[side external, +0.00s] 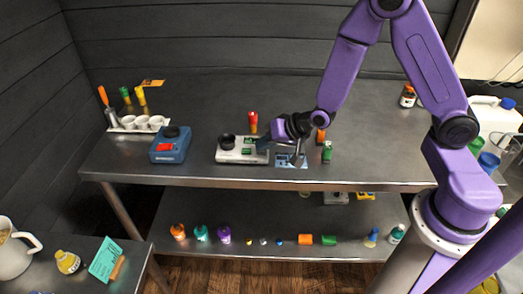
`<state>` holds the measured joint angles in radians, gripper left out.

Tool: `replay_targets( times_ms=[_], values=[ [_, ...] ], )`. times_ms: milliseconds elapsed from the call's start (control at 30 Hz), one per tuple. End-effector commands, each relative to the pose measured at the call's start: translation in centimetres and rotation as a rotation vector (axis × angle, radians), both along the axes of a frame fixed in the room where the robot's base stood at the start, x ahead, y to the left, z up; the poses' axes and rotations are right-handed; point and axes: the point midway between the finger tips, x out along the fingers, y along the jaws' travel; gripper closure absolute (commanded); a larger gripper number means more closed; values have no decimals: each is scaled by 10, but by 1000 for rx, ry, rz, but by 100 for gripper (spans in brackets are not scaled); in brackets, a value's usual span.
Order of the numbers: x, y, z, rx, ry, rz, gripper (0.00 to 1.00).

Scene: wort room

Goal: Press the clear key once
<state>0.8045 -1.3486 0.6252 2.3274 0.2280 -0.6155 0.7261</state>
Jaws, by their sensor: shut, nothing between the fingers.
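A white instrument (229,155) with a round black part on its top left lies near the front of the metal bench. My gripper (263,146) is shut and empty. It points left and down at the right end of this instrument; I cannot tell whether it touches it. A blue device (169,151) with a dark round top and a red patch on its front stands further left. Key labels are too small to read, so I cannot tell which key is the clear key.
A red-capped bottle (253,121) stands behind the instrument. A blue-and-white card (291,161) and a green bottle (327,153) are to the right. A white tray (120,129) with cups is at the left. The bench's back middle is free.

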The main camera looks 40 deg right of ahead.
Motion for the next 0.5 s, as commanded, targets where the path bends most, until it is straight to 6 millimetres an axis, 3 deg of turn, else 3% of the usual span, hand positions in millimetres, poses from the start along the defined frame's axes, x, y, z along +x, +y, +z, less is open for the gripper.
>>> replay_targets(
  times_ms=[500],
  values=[
    [-1, 0, 15, 0, 1, 0, 100]
  ],
)
